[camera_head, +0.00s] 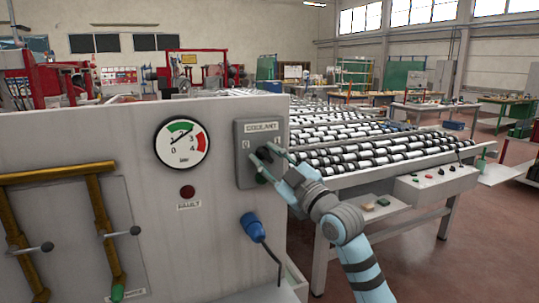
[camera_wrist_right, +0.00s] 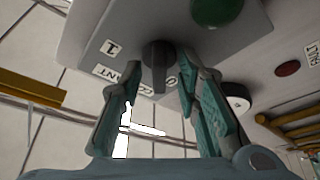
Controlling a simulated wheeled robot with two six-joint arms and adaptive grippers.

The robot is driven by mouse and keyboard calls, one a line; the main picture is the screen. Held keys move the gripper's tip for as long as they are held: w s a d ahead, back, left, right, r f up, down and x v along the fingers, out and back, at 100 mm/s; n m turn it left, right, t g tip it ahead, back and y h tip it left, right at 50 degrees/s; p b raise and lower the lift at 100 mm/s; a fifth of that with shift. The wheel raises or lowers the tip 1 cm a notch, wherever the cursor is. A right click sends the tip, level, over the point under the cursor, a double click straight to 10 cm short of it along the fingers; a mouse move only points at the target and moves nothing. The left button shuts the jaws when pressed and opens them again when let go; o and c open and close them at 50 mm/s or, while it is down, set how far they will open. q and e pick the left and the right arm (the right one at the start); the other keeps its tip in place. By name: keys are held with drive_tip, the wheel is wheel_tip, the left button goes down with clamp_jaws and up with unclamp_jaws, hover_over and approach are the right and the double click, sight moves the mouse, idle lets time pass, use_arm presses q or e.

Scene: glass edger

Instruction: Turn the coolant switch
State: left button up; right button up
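The coolant switch is a black knob (camera_head: 264,154) on a grey box (camera_head: 243,168) labelled COOLANT, on the front of the pale machine panel. In the right wrist view the knob (camera_wrist_right: 157,66) stands between my two finger tips, with the label "1" (camera_wrist_right: 110,47) beside it. My right gripper (camera_head: 270,166) is at the box in the head view; in the wrist view its fingers (camera_wrist_right: 150,85) are open, one on each side of the knob. Gaps show between fingers and knob. The fingers partly cover the knob in the head view. My left gripper is not in view.
A green button (camera_wrist_right: 215,8) is on the same box, close to the fingers. A pressure gauge (camera_head: 182,144), red fault lamp (camera_head: 187,191) and blue plug (camera_head: 252,227) are on the panel. Yellow pipes (camera_head: 98,215) run at left. A roller conveyor (camera_head: 380,148) lies behind my right arm.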

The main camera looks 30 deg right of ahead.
drive_tip(key=shift+s, duration=0.1)
clamp_jaws()
